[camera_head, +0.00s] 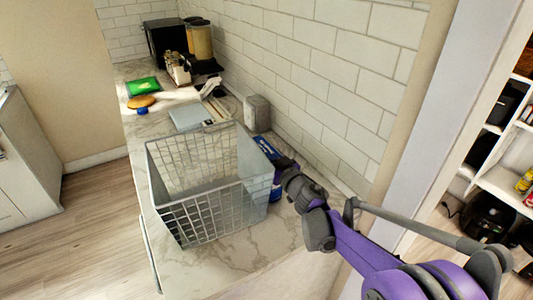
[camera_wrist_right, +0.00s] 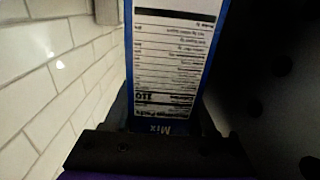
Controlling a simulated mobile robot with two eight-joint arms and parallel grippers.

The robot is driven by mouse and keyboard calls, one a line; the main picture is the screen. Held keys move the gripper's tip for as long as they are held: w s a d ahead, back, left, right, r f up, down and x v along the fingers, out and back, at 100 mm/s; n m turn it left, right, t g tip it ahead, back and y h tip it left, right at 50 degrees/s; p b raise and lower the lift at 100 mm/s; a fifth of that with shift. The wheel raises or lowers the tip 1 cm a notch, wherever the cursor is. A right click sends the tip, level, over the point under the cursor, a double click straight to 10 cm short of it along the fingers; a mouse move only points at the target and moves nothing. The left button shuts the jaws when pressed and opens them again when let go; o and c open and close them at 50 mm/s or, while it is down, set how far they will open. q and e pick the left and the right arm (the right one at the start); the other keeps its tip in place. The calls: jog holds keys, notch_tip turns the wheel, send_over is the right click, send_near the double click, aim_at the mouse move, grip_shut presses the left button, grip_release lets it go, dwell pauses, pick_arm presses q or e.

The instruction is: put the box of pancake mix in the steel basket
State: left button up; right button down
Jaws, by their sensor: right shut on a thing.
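The steel basket (camera_head: 205,217) is a grey wire basket standing on the marble counter in the head view. It looks empty. My right gripper (camera_head: 281,177) is at the basket's right side, close to the tiled wall, shut on the blue box of pancake mix (camera_head: 267,149). The box is partly hidden behind the basket's rim and the gripper. In the right wrist view the box (camera_wrist_right: 166,60) stands between the jaws, with a white nutrition panel and the word "Mix" showing. I cannot tell whether the box touches the counter. My left gripper is not in view.
The marble counter (camera_head: 277,239) is bare in front of the basket. Behind it are a grey-blue flat item (camera_head: 187,116), a green packet (camera_head: 142,87) and a small grey box (camera_head: 256,113) by the wall. A tiled wall (camera_head: 310,80) bounds the right side.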

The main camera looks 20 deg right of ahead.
jog(key=shift+f, duration=0.1)
jog(key=c, duration=0.6)
grip_release()
jog(key=shift+f, duration=0.1)
jog(key=shift+c, duration=0.2)
jog(key=shift+o, duration=0.7)
